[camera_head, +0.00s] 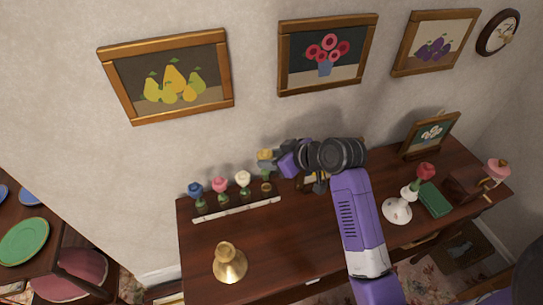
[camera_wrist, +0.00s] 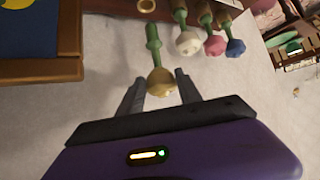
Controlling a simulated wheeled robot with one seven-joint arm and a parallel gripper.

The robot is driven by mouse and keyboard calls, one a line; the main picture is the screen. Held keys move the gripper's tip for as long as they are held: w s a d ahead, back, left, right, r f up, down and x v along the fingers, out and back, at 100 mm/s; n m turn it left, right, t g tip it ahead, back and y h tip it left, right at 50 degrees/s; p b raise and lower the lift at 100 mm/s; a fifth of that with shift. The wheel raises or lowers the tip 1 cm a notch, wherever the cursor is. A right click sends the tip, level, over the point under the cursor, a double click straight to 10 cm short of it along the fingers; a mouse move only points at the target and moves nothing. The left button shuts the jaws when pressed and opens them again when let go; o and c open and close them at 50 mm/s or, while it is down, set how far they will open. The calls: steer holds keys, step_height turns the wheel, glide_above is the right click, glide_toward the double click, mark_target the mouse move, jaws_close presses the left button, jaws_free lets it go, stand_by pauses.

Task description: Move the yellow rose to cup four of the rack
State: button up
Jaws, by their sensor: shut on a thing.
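The yellow rose (camera_head: 265,155) is held between the fingers of my gripper (camera_head: 274,160), with its stem pointing down. In the wrist view, the yellow bloom (camera_wrist: 161,82) sits between the two fingers (camera_wrist: 160,90) and its green stem (camera_wrist: 153,42) points toward a round empty cup (camera_wrist: 146,6). The stem end looks apart from that cup. The rack (camera_head: 235,208) has a pale front strip. Its cups hold a blue rose (camera_head: 195,188), a pink rose (camera_head: 220,184) and a white rose (camera_head: 243,179), left to right. The empty fourth cup (camera_head: 266,188) is at the right end, below the held rose.
A brass candlestick-like object (camera_head: 229,264) stands in front of the rack. The wall is close behind the rack.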

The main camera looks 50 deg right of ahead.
steer(key=shift+f+b, duration=0.9)
steer(key=shift+f, duration=0.8)
steer(key=shift+p, duration=0.6)
stand_by(0.4)
steer(key=shift+f+b, duration=1.35)
steer(key=shift+f, duration=0.7)
steer(key=o, duration=1.2)
steer(key=shift+s+r, duration=0.1)
steer(key=shift+s, duration=0.05)
glide_toward(268, 175)
steer(key=shift+d+f+b, duration=0.15)
steer(key=shift+f+b, duration=0.1)
steer(key=shift+b, duration=0.1)
